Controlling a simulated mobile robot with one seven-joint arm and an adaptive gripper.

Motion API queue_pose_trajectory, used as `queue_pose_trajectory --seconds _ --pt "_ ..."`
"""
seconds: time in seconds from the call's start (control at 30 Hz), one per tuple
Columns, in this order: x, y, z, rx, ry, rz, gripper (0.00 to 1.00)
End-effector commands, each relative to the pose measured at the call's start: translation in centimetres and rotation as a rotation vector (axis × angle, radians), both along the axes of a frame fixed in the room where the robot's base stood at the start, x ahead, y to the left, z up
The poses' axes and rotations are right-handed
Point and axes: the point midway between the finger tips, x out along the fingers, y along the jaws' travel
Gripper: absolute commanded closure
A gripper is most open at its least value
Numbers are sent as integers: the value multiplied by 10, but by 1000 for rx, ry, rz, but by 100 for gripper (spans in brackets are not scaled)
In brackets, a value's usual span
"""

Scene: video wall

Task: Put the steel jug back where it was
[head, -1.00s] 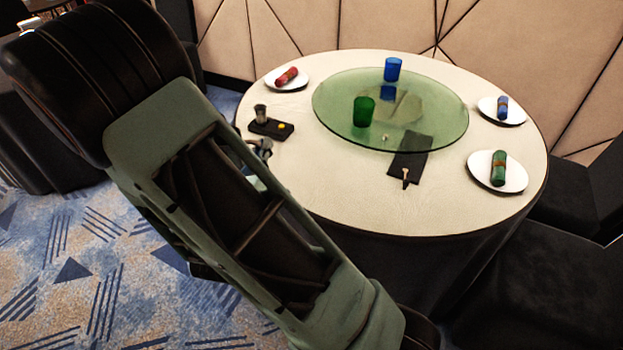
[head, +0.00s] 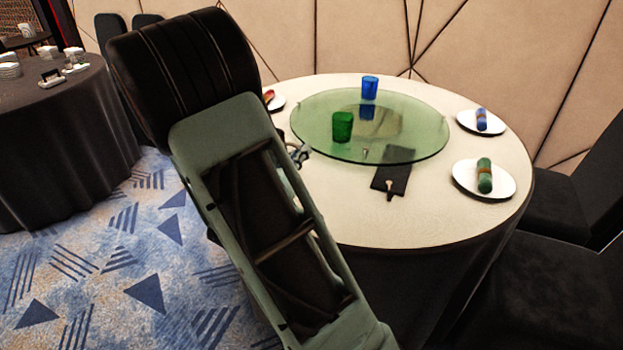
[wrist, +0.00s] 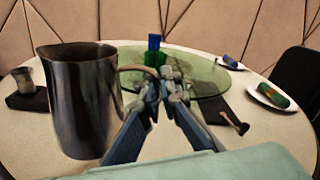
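The steel jug (wrist: 82,100) stands upright in the left of the wrist view, close to the camera. Its handle (wrist: 138,70) reaches right to my gripper (wrist: 164,84), whose fingers are closed together around it. Whether the jug's base touches the table is unclear. In the head view my gripper (head: 299,155) shows only in part, beside my arm and over the near left of the round table (head: 400,226). The jug is hidden behind my arm there.
The glass turntable (head: 400,140) carries a green glass (head: 342,126) and a blue glass (head: 370,87). A dark tray with a metal cup (wrist: 26,80) is behind the jug. A black napkin (head: 391,181) and plates are right. A dark side table (head: 50,105) stands far left.

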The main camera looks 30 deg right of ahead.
Motion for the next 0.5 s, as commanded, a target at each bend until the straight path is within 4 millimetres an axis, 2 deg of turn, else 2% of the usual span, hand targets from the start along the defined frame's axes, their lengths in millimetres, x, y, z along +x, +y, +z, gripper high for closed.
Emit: queue_pose_trajectory --seconds 0.03,0.2,0.5 --pt "2 -8 -16 -2 3 -2 100" --pt "8 -27 -38 -1 1 -1 100" --pt "13 -40 -54 0 0 0 100"
